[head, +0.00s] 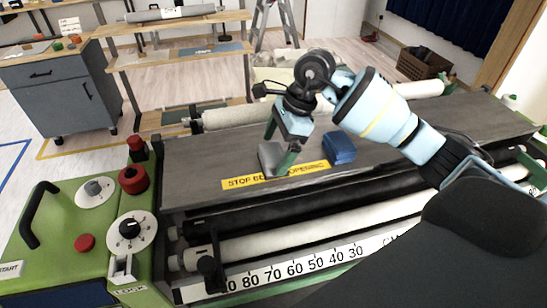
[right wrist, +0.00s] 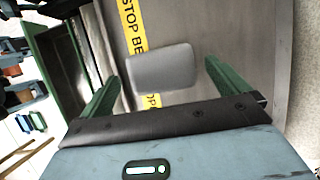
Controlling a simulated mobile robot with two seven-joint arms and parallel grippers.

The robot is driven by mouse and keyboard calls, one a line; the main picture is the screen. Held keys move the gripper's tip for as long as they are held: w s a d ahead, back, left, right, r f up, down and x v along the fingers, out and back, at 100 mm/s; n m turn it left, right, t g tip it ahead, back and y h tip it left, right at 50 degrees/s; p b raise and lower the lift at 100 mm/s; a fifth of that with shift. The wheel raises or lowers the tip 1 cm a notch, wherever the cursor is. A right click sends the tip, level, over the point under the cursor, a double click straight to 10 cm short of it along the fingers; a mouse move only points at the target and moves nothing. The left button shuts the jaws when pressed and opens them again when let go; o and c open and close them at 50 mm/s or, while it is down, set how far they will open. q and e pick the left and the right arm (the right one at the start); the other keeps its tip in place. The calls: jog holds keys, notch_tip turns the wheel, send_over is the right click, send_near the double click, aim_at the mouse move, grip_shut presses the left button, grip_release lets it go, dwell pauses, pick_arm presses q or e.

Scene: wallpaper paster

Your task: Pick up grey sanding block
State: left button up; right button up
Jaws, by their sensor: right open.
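The grey sanding block (head: 270,156) lies on the grey top of the paster machine, at the yellow warning strip. In the right wrist view the grey block (right wrist: 163,70) lies between and just beyond the two green fingers, overlapping part of the strip's lettering. My right gripper (head: 280,160) is open and empty, pointing down over the block; it also shows in the right wrist view (right wrist: 155,83). In the head view a green finger covers part of the block. I cannot tell whether the fingers touch it. My left gripper is not in view.
A blue block (head: 339,147) sits on the machine top just right of my gripper. The yellow strip (head: 243,182) runs along the front edge, above rollers and a number scale (head: 290,270). A green control panel (head: 90,215) with knobs stands at left. The left machine top is clear.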

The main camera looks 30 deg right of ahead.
jog(key=shift+x, duration=1.3)
jog(key=shift+c, duration=0.4)
jog(key=shift+w, duration=0.1)
jog(key=c, duration=1)
jog(key=shift+r, duration=0.15)
